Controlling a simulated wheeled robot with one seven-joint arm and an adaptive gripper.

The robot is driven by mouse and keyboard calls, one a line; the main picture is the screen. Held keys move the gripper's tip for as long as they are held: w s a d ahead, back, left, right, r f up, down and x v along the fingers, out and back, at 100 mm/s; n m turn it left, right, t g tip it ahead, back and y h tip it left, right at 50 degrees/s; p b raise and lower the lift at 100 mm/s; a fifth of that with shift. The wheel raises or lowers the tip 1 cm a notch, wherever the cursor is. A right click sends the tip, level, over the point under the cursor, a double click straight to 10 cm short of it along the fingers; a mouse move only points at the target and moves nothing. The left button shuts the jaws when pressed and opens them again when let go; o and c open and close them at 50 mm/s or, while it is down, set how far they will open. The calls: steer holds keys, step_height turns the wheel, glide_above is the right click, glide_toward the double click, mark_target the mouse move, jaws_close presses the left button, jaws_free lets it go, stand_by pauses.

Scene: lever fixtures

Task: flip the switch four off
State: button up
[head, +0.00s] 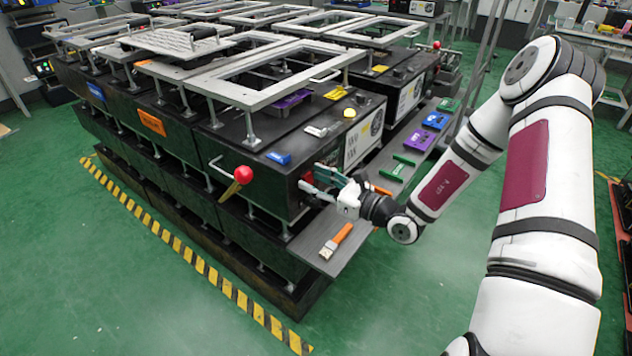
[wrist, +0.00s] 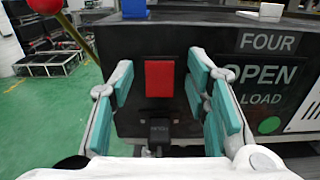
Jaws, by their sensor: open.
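Fixture four is a black box (wrist: 130,45) with white "FOUR", "OPEN" and "LOAD" lettering on its front in the wrist view. A red rectangular switch piece (wrist: 160,78) stands upright on that face, with a dark fitting (wrist: 158,132) below it. My gripper (wrist: 161,88) is open; its teal-padded fingers flank the red piece left and right, with visible gaps on both sides. In the head view my gripper (head: 318,184) is at the front face of the near box. Its fingers partly hide the switch there.
A lever with a red ball (head: 243,174) sticks out left of my gripper; the ball also shows in the wrist view (wrist: 45,5). A shelf (head: 310,246) below holds an orange-handled tool (head: 337,240) and green brackets (head: 396,167). Metal frames (head: 235,95) stand on top.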

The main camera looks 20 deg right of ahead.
steer(key=shift+a, duration=0.1)
jaws_close()
steer(key=shift+f+t+y+b, duration=0.5)
steer(key=shift+t+b, duration=0.1)
steer(key=shift+b, duration=0.35)
steer(key=shift+f+t+y+b, duration=0.15)
steer(key=shift+t+y+b, duration=0.65)
steer(key=shift+t+b, duration=0.35)
steer(key=shift+s, duration=0.1)
jaws_free()
steer(key=v, duration=1.2)
